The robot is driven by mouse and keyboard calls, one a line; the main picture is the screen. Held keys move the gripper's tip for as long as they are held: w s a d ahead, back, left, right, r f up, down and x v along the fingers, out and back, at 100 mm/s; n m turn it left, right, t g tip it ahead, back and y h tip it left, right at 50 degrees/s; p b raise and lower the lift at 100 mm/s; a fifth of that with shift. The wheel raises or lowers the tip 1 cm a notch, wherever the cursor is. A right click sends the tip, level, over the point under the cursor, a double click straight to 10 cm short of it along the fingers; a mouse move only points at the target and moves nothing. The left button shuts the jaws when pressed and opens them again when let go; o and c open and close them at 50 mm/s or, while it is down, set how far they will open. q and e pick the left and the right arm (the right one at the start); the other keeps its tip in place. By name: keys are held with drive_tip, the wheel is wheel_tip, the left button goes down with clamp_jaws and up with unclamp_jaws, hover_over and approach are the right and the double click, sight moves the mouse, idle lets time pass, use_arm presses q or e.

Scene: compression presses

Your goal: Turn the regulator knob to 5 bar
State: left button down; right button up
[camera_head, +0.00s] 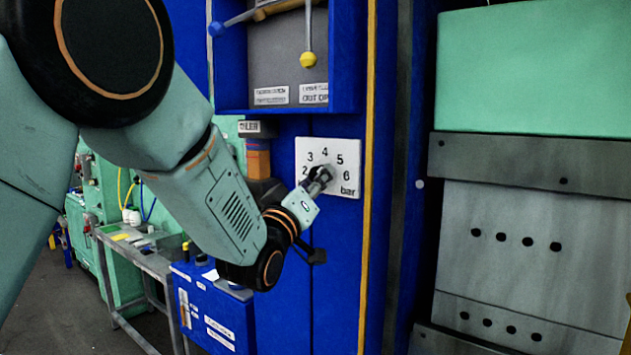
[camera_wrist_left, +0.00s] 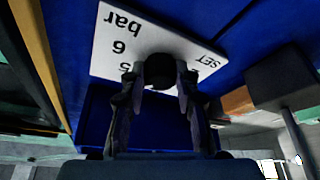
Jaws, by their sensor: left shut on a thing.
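The regulator's white dial plate (camera_head: 347,151) is on the blue press panel, with 2, 3, 4, 5, 6 and "bar" printed on it. The plate also shows upside down in the left wrist view (camera_wrist_left: 118,42), with 5, 6, "bar" and "SET" readable. The dark round regulator knob (camera_wrist_left: 160,68) sits at the middle of the plate. My left gripper (camera_head: 322,177) is at the plate and shut on the knob; its two fingers (camera_wrist_left: 160,84) stand on either side of it. The knob's pointer is hidden, so its setting cannot be read. My right gripper is not in view.
Above the plate is a blue recess (camera_head: 231,70) with levers, one with a yellow ball end (camera_head: 307,59). A blue box (camera_head: 214,310) stands lower left, near a grey bench (camera_head: 150,262). A grey and green press (camera_head: 530,220) fills the right side.

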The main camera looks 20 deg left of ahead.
use_arm(q)
drive_tip(key=shift+r, duration=0.45)
drive_tip(key=c, duration=1.3)
unclamp_jaws()
drive_tip(key=shift+c, duration=0.2)
drive_tip(key=o, duration=0.4)
drive_tip(key=shift+a+f, duration=0.1)
drive_tip(key=shift+f, duration=0.15)
drive_tip(key=shift+c, duration=0.2)
drive_tip(key=shift+f, duration=0.1)
drive_tip(key=v, duration=1.2)
